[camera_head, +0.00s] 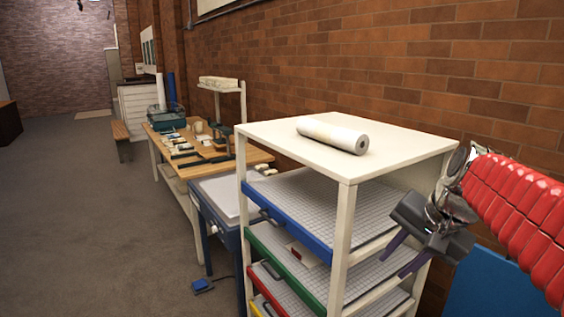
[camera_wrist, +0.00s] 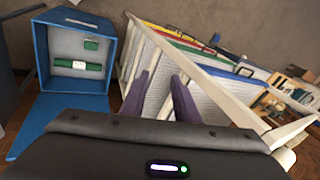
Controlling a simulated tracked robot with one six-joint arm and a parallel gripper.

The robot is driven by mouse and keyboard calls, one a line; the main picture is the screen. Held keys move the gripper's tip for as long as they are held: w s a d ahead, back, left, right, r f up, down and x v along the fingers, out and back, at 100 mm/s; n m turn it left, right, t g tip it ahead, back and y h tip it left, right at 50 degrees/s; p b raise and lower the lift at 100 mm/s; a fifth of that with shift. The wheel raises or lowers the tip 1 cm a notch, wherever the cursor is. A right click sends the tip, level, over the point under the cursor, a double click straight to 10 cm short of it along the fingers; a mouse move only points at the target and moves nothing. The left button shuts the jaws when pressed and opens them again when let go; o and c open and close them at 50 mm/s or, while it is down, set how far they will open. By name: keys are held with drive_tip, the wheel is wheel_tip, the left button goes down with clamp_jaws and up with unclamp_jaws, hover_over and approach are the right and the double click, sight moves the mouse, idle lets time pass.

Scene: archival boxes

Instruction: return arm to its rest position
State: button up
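My gripper (camera_head: 391,267) is at the right in the head view, beside the right side of the white shelf unit (camera_head: 349,230). Its two purple fingers point down and left. In the wrist view the fingers of my gripper (camera_wrist: 160,82) stand apart with a clear gap. Nothing is held between them. My red-sleeved arm (camera_head: 515,205) reaches in from the right edge of the head view.
A white roll (camera_head: 333,136) lies on the shelf unit's top. Trays with coloured fronts fill its levels. An open blue box (camera_wrist: 47,60) with green items stands left in the wrist view. A wooden workbench (camera_head: 250,156) is behind; floor at left is clear.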

drive_tip(key=s+a+f+n+h, duration=0.1)
drive_tip(key=s+a+f+n, duration=0.2)
drive_tip(key=s, duration=0.5)
drive_tip(key=s+a+f+n+h, duration=0.1)
drive_tip(key=s+a+f+n, duration=0.3)
drive_tip(key=s+f+n, duration=0.2)
drive_tip(key=shift+s+f+t, duration=0.3)
drive_tip(key=shift+s+t, duration=0.1)
drive_tip(key=shift+s, duration=0.65)
drive_tip(key=shift+a, duration=0.1)
